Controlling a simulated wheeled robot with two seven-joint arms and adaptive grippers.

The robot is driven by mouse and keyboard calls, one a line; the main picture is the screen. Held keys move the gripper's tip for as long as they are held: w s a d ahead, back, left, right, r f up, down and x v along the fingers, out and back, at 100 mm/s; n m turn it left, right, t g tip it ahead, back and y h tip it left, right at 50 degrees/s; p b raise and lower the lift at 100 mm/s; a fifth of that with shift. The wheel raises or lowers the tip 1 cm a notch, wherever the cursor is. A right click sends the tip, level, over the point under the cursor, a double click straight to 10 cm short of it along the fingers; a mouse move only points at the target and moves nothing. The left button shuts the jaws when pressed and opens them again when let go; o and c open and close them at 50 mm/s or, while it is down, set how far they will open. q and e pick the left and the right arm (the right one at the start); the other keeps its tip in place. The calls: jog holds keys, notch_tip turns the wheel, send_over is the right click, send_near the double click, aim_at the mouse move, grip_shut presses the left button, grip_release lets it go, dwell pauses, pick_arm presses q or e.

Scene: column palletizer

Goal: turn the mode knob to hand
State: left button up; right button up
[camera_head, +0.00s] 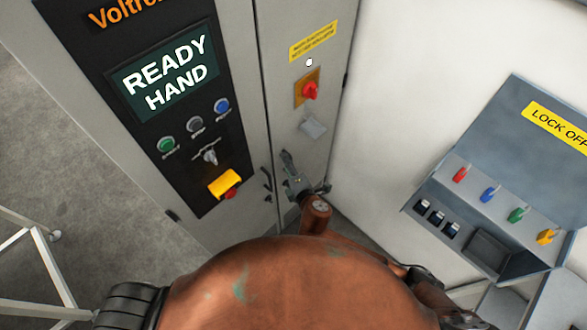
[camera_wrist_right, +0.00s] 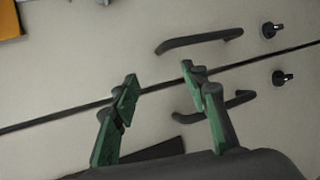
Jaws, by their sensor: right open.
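The mode knob (camera_head: 210,156) is a small grey selector on the black control panel (camera_head: 98,62), below a row of push buttons. Its pointer is too small to read. The screen (camera_head: 165,74) above reads READY HAND. My right gripper (camera_head: 299,183) is in front of the cabinet door, right of and below the knob and apart from it. In the right wrist view my gripper (camera_wrist_right: 158,72) is open and empty, its green-padded fingers spread before the pale door. The knob does not show there. My left gripper is not in view.
Green (camera_head: 166,145), grey (camera_head: 196,125) and blue (camera_head: 222,106) buttons sit above the knob. A yellow-backed red emergency stop (camera_head: 226,185) is below. A red rotary switch (camera_head: 309,91) is on the right door. Door handles (camera_wrist_right: 200,40) stick out near my right gripper. A lock-off station (camera_head: 480,160) is at right.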

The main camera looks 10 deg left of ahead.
jog(key=d+f, duration=0.1)
jog(key=w+d+f+m, duration=0.1)
jog(key=f, duration=0.1)
dwell(0.6)
